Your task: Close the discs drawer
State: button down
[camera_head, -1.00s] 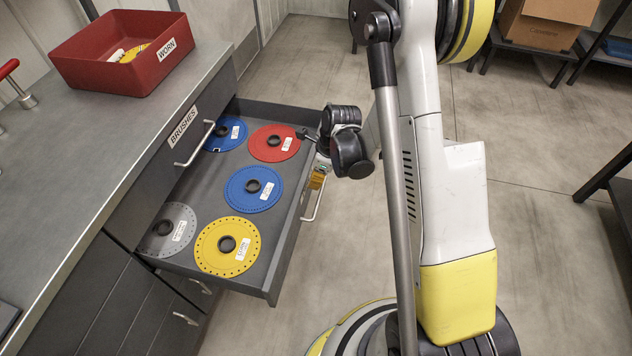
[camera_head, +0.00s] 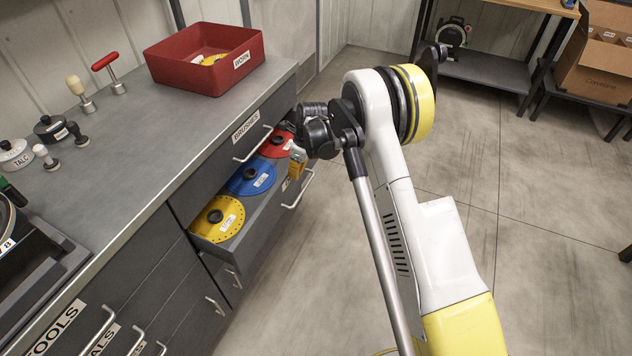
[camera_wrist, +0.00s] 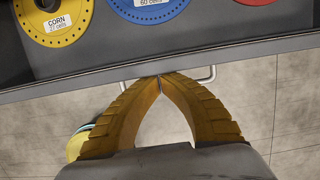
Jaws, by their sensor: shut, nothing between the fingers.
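The discs drawer (camera_head: 252,218) under the counter is partly open, with its bar handle (camera_head: 301,192) on the front. A yellow disc (camera_head: 219,218), a blue disc (camera_head: 252,179) and a red disc (camera_head: 277,144) show inside; the rear of the drawer is hidden under the counter. My gripper (camera_head: 293,174) is at the drawer's front, its yellow fingers shut and empty. In the wrist view, the fingertips (camera_wrist: 159,77) meet by the drawer front (camera_wrist: 95,83), within the span of the handle (camera_wrist: 211,75). I cannot tell whether they touch the front.
Above it, the closed brushes drawer (camera_head: 246,129) has its own handle. A red bin (camera_head: 205,75) and several tools stand on the grey counter (camera_head: 170,125). Open floor (camera_head: 540,220) lies to the right. A cardboard box (camera_head: 590,75) sits on a low rack at the back right.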

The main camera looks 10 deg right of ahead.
jog(key=w+a, duration=0.4)
jog(key=a, duration=0.1)
jog(key=shift+a, duration=0.15)
jog(key=shift+s, duration=0.1)
